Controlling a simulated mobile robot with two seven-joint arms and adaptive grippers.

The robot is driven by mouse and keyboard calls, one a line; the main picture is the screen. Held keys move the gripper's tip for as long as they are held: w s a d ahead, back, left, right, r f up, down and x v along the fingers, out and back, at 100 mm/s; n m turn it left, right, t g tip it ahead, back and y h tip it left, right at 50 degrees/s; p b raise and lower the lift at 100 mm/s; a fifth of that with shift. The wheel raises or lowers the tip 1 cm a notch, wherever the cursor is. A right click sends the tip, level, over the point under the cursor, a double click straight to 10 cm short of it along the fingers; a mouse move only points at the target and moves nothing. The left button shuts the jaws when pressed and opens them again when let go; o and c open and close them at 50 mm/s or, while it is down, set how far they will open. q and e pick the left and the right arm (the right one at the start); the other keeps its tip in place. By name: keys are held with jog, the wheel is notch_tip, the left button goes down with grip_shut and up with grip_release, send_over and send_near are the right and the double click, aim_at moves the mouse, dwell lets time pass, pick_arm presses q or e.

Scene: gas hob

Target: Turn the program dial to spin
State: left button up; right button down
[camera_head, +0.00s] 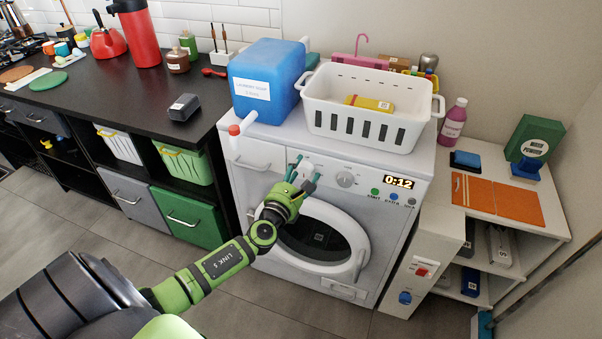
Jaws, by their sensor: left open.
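A white washing machine (395,215) stands in the middle, its control panel along the top front. A pale round dial (345,180) is on the panel, just right of my left gripper. My left gripper (306,167) is open in front of the panel, its teal-tipped fingers on either side of another pale knob-like part (307,169). My gripper partly covers that part, so its pointer and markings cannot be read, and I cannot tell whether the fingers touch it. The display (398,183) shows 0:12. My right gripper is not in view.
A blue detergent jug (262,88) with a red-tipped spout (235,130) overhangs the panel's left side. A white basket (380,95) stands on the machine. The round door (319,238) is below my gripper. A black counter (130,95) is left, a white shelf unit (510,240) right.

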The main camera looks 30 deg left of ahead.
pick_arm(q)
jog(key=shift+s+f, duration=0.1)
jog(key=shift+s, duration=0.05)
jog(key=shift+s+d, duration=0.1)
jog(key=shift+s, duration=0.2)
jog(key=s+d, duration=0.1)
jog(key=s, duration=1)
jog(key=shift+d, duration=0.4)
